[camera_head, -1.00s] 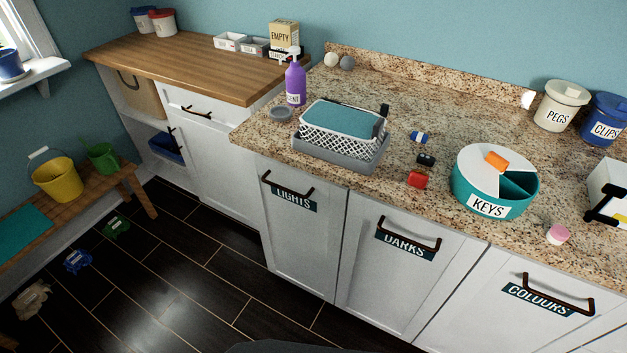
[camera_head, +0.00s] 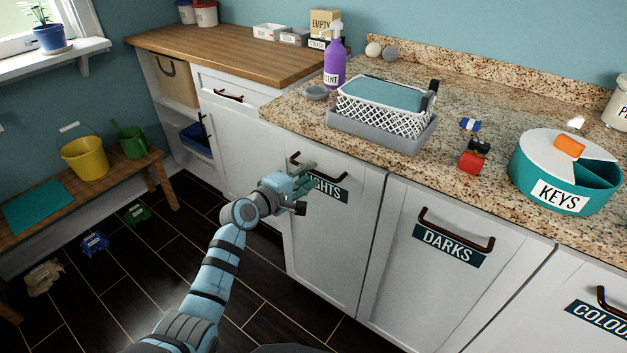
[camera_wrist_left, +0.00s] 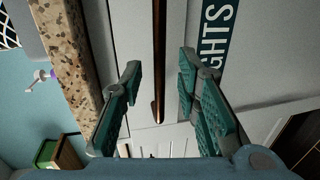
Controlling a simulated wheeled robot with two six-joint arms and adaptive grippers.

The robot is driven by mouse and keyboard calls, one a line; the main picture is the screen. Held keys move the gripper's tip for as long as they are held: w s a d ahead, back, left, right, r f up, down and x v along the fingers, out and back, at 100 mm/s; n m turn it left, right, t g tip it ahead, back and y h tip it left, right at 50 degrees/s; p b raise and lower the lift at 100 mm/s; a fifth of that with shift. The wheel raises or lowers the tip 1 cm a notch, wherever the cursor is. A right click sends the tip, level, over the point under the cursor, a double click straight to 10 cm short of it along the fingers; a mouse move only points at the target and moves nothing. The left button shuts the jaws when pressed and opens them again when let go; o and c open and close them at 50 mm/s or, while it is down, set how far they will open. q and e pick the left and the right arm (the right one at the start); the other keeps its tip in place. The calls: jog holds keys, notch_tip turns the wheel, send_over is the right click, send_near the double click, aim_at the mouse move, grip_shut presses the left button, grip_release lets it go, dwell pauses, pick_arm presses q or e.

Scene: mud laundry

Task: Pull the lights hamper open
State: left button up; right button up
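The lights hamper (camera_head: 325,235) is a white front panel under the granite counter, and it looks shut. Its dark bronze bar handle (camera_head: 318,167) runs along the top edge, above a teal label partly hidden by my gripper. My left gripper (camera_head: 305,178) is in front of the label, close to the handle. In the left wrist view the gripper (camera_wrist_left: 158,95) is open, with its teal-padded fingers apart. There the handle (camera_wrist_left: 158,60) runs between and beyond the fingers, and the label (camera_wrist_left: 217,45) is at the right. I see no contact with the handle. My right gripper is not in view.
The darks front (camera_head: 425,285) with its own handle is just right.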

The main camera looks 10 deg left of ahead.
aim_at(314, 171)
pick_arm(q)
jog(key=b+x, duration=0.1)
jog(key=x, duration=0.1)
jog(key=shift+w+d+f, duration=0.1)
jog(key=shift+w+f, duration=0.1)
jog(key=shift+w, duration=0.05)
jog(key=shift+w+d, duration=0.1)
jog(key=shift+w, duration=0.15)
jog(key=shift+r, duration=0.1)
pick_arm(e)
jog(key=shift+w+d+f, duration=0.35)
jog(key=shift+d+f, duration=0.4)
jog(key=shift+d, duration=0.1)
pick_arm(q)
jog(key=shift+c, duration=0.4)
grip_shut()
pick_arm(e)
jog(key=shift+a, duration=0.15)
